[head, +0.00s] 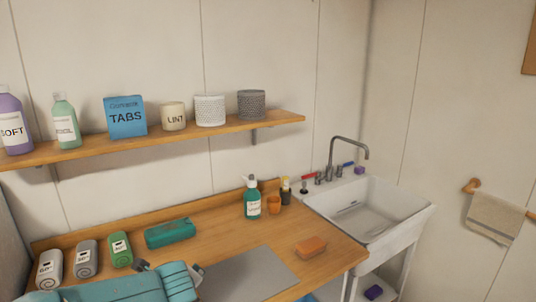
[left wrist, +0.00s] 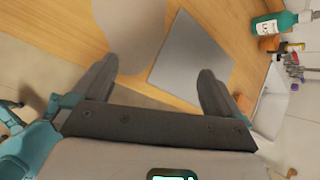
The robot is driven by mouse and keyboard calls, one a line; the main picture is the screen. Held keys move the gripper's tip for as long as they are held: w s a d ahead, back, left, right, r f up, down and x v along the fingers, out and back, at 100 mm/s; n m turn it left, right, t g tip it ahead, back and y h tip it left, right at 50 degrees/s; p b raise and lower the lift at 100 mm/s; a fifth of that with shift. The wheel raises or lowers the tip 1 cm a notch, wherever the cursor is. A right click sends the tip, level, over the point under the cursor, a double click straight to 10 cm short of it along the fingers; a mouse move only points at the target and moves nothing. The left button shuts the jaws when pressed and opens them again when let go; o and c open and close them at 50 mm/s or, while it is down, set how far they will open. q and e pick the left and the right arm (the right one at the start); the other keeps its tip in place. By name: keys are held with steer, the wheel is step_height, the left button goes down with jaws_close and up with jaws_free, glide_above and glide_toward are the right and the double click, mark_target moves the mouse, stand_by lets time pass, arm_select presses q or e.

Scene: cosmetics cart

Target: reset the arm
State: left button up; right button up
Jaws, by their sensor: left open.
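My left arm, teal, comes in at the bottom left of the head view, over the front of the wooden counter (head: 215,232). My left gripper shows in the left wrist view (left wrist: 157,70). Its two dark fingers are spread wide apart with nothing between them. Beyond the fingers lie the counter and a grey mat (left wrist: 190,60), which also shows in the head view (head: 250,275). The gripper looks raised above the counter. My right gripper is in neither view.
On the counter stand rolled towels (head: 86,258), a teal pouch (head: 170,233), a teal pump bottle (head: 252,200), an orange cup (head: 274,205) and an orange sponge (head: 311,247). A white sink (head: 385,212) is at right. A loaded shelf (head: 180,137) hangs above.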

arm_select(q)
steer(key=s+d+f+n+g+h, duration=0.35)
steer(key=s+f+n, duration=0.35)
steer(key=f, duration=0.5)
steer(key=s+d+f+n+g+h, duration=0.25)
steer(key=s+d+f+n, duration=0.2)
steer(key=s+f, duration=0.65)
steer(key=s+f+n+g, duration=0.1)
steer(key=s+f+n, duration=0.7)
steer(key=s+n, duration=0.4)
steer(key=n, duration=0.3)
steer(key=shift+a+f+h, duration=0.15)
steer(key=shift+f+h, duration=0.15)
steer(key=shift+f, duration=0.05)
